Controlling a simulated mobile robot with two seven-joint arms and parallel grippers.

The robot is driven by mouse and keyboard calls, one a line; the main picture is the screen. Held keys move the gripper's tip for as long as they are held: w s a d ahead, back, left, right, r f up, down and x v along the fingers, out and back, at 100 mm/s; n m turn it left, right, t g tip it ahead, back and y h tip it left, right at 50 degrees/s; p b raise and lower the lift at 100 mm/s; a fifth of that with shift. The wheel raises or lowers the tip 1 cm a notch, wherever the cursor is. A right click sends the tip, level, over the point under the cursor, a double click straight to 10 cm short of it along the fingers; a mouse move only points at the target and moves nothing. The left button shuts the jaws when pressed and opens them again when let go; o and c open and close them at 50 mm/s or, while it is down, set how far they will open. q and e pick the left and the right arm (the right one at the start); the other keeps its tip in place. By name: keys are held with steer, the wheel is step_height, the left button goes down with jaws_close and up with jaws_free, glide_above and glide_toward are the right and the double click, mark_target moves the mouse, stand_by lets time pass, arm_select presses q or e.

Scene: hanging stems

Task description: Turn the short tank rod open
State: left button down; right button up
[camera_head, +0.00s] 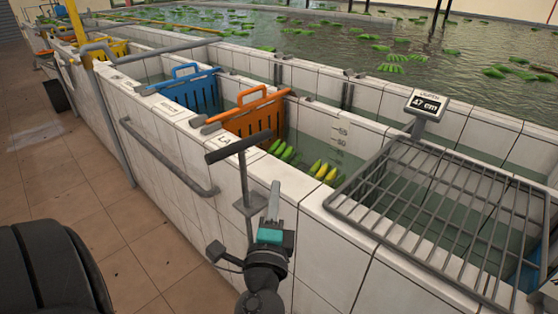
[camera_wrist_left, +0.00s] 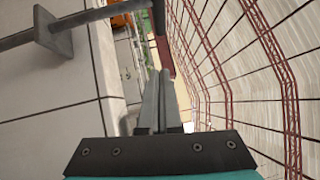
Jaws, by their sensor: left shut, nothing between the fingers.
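A grey upright rod (camera_head: 244,180) with a dark T-shaped handle (camera_head: 238,147) stands at the outer face of the tiled tank wall. It looks like the short tank rod. It passes through a bracket plate (camera_head: 250,204). In the left wrist view the rod (camera_wrist_left: 100,20) crosses the upper left, with the bracket plate (camera_wrist_left: 52,34) on it. My left gripper (camera_head: 275,186) points upward just right of the rod, apart from it and below the handle. Its fingers (camera_wrist_left: 160,76) are together and empty. My right gripper is not in view.
An orange slotted gate (camera_head: 255,120) and a blue one (camera_head: 196,92) sit in the channel behind the wall. Green and yellow bananas (camera_head: 322,170) float there. A metal grate (camera_head: 440,205) covers the right side, near a "47 cm" display (camera_head: 427,103). A grey rail (camera_head: 165,165) runs along the wall.

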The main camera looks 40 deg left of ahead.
arm_select(q)
steer(key=p, duration=0.2)
glide_toward(267, 138)
steer(key=w, duration=0.4)
steer(key=shift+w+a+r+p, duration=0.1)
steer(key=shift+w+a+p, duration=0.2)
steer(key=shift+a, duration=0.3)
steer(key=shift+w+a+r+p, duration=0.15)
steer(key=shift+a+p, duration=0.15)
steer(key=shift+a, duration=0.3)
steer(key=shift+w+a, duration=0.1)
steer(key=shift+a, duration=0.35)
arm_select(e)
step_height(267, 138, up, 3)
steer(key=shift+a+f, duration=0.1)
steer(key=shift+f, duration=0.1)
